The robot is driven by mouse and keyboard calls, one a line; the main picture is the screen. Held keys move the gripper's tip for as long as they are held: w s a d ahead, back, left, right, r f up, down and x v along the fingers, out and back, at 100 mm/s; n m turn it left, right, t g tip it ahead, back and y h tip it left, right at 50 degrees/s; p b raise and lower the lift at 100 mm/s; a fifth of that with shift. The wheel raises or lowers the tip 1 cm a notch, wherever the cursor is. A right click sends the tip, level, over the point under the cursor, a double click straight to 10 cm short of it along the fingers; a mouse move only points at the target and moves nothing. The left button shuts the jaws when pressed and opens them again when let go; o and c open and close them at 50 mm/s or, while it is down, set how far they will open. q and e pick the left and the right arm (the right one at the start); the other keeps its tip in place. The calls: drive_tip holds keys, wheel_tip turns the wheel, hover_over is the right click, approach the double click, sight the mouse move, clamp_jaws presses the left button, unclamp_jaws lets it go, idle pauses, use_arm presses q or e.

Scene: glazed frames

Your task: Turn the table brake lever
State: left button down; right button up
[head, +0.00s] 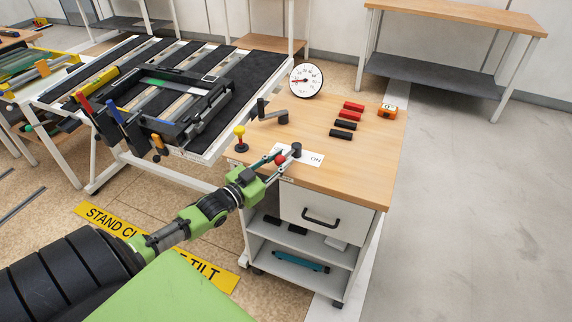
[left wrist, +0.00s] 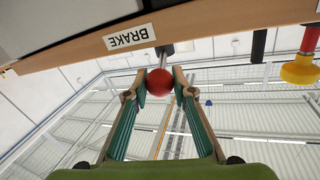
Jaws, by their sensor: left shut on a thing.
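The brake lever has a red ball knob (head: 280,159) and a dark round pivot (head: 296,149) on the wooden table top's near left edge. A white plate (head: 316,159) reading "ON" lies beside the pivot. My left gripper (head: 277,161) is at the knob, its fingers around it. In the left wrist view the red ball (left wrist: 158,82) sits between the fingertips of the left gripper (left wrist: 160,88), and a metal rod runs from it toward the table edge. A "BRAKE" label (left wrist: 130,37) is on that edge. My right gripper is not in view.
A yellow and red button (head: 240,133) and a dark crank handle (head: 272,110) stand left of the lever. A dial gauge (head: 306,80), red and black blocks (head: 347,115) and an orange tape measure (head: 387,111) are further back. The slatted frame (head: 150,90) is at left.

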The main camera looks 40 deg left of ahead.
use_arm(q)
drive_tip(key=shift+w+a, duration=0.1)
drive_tip(key=shift+a, duration=1)
drive_tip(key=shift+w+a+r, duration=0.1)
drive_tip(key=shift+w+a, duration=0.15)
drive_tip(key=shift+a, duration=0.75)
drive_tip(key=c, duration=1.7)
unclamp_jaws()
